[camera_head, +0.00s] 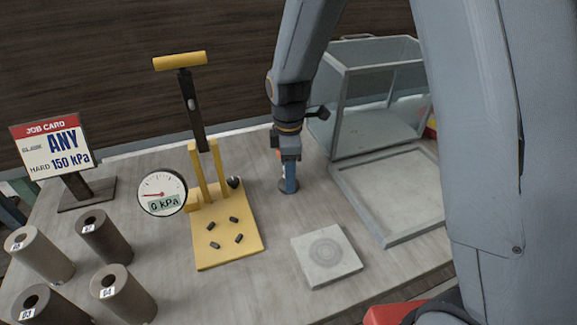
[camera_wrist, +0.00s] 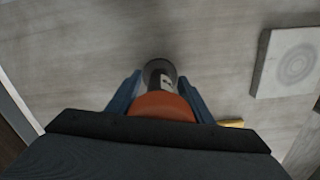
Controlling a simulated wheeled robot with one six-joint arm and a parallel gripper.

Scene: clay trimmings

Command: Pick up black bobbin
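My gripper (camera_wrist: 160,85) points down at the table, its two blue fingers standing apart; it also shows in the head view (camera_head: 288,172). Between the fingertips in the wrist view is a dark round thing (camera_wrist: 160,68) with a paler middle, likely the black bobbin. It rests at table level, and narrow strips of table seem to show between it and the fingertips. In the head view its dark round edge (camera_head: 287,189) shows beneath the fingers. A rounded orange part (camera_wrist: 162,106) hides its near side; I cannot tell what that belongs to.
A yellow press (camera_head: 228,243) with a gauge (camera_head: 161,194) and several small dark pieces stands left. A square grey slab (camera_head: 326,256) lies right of my gripper. Several labelled cylinders (camera_head: 108,238) and a job card (camera_head: 52,146) stand far left.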

